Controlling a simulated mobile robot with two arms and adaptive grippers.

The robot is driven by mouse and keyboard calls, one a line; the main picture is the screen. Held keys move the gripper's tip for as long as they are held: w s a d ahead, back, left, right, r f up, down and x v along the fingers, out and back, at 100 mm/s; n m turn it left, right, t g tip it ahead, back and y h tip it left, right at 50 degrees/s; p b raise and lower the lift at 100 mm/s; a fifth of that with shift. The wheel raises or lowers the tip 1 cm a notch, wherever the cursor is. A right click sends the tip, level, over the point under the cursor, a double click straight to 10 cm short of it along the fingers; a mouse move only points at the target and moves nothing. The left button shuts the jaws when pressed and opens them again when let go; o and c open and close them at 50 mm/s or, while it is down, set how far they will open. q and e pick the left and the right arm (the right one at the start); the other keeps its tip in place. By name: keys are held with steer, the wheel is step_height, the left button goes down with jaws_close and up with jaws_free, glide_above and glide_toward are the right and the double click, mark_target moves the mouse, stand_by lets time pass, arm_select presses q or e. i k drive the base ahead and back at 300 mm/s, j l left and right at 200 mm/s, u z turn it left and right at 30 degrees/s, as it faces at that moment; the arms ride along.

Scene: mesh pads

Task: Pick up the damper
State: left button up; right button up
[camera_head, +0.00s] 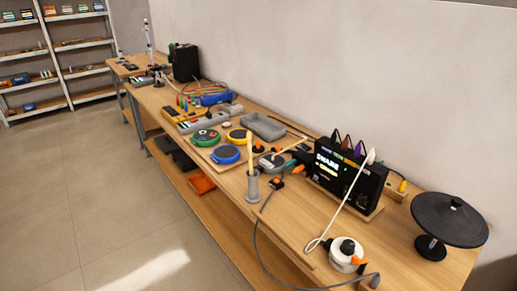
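I cannot tell for sure which thing is the damper. A white round piece with a black knob (347,254) sits at the near front edge of the workbench (440,268), beside a large black round pad on a stand (449,219). Small round pads lie further along: a blue-rimmed pad (225,154), a green-rimmed pad (205,138) and a yellow-rimmed pad (239,135). A grey disc piece (271,163) lies beside a wooden stick. Neither of my grippers is in view.
A black box with a lit sign (345,178) stands at the back, with a thin white rod (342,208) leaning across its front. A grey holder (252,188) has an upright wooden stick. A dark cable (258,246) hangs over the front edge. The floor (110,190) at left is clear.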

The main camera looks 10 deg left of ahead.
mark_target(257, 148)
steer(key=i+j, duration=0.15)
steer(key=j, duration=0.35)
steer(key=i+j+z, duration=0.1)
steer(key=j, duration=0.4)
steer(key=i+j, duration=0.15)
steer(key=j, duration=0.4)
steer(key=i+j+z, duration=0.15)
steer(key=j, duration=0.35)
